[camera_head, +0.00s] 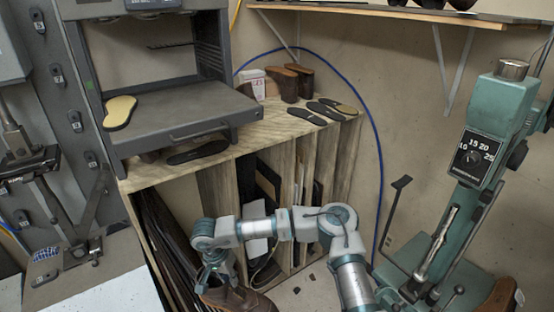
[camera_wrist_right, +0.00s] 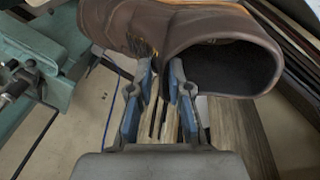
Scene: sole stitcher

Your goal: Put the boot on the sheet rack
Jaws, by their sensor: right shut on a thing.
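A brown leather boot (camera_head: 240,299) hangs at the bottom of the head view, in front of the wooden sheet rack. My right gripper (camera_head: 216,280) is shut on it from above. In the right wrist view the boot (camera_wrist_right: 125,22) fills the top, its dark opening facing right, and the blue-padded fingers (camera_wrist_right: 158,95) grip the edge of its shaft. The wooden sheet rack (camera_head: 165,172) stands behind my right arm, with upright sheets in its slots and things on its top. My left gripper is not in view.
The rack top holds a grey machine (camera_head: 185,112), a pair of brown boots (camera_head: 290,82), a small box (camera_head: 252,83) and several dark soles (camera_head: 308,116). A green machine (camera_head: 465,205) stands at the right. Bare wood shows around the soles.

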